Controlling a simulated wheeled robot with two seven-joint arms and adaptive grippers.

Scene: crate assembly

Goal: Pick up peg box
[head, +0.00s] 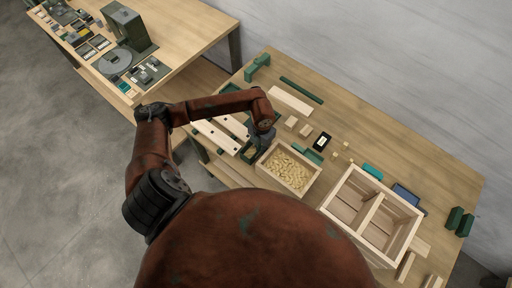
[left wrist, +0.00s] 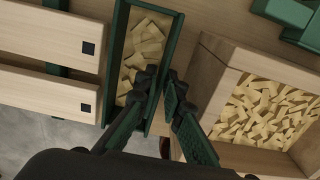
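Two boxes hold small pale wooden pieces, and I cannot tell for certain which is the peg box. One is a narrow green box (left wrist: 175,38), upright on the table in the left wrist view. The other is a wider wooden box (left wrist: 208,82), right of it; it also shows in the head view (head: 268,171). My left gripper (left wrist: 160,82) is at the green box's right wall, its fingertips close together on either side of it. I cannot tell whether they press on the wall. In the head view the gripper (head: 258,145) largely hides the green box. My right gripper is out of view.
Pale planks with dark square holes (left wrist: 50,88) lie left of the green box. A divided wooden crate (head: 335,205) stands to the right. A black device (head: 321,141), small blocks and green parts lie behind. A second table (head: 190,45) stands at the upper left.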

